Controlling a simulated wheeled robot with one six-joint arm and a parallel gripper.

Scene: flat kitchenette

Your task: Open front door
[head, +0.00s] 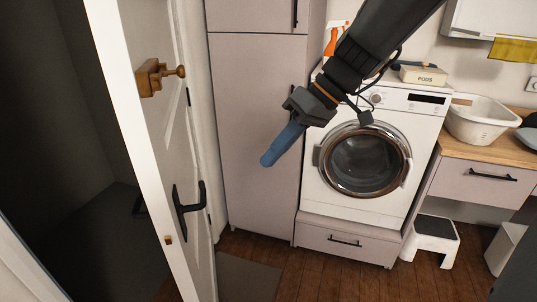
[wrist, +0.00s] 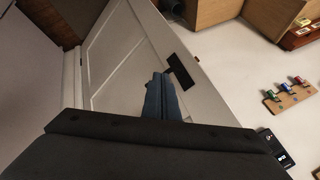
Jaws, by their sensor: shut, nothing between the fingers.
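The white front door (head: 135,110) stands ajar on the left in the head view, its edge turned toward me and a dark gap at its left. It has a black lever handle (head: 187,207). A brown wooden fitting with a knob (head: 152,78) sits higher on the door. My gripper (head: 268,160) is shut with its blue fingers together and empty, to the right of the handle and apart from it in the picture. In the wrist view the fingers (wrist: 160,82) point toward the white panelled door (wrist: 130,60); a dark plate (wrist: 180,71) shows beside their tips.
A tall grey cabinet (head: 255,120) and a white washing machine (head: 335,190) stand behind my arm. A white step stool (head: 430,240) is at the lower right. A dark mat (head: 247,277) lies by the door on the wooden floor. A rack with several hooks (wrist: 290,97) is on the wall.

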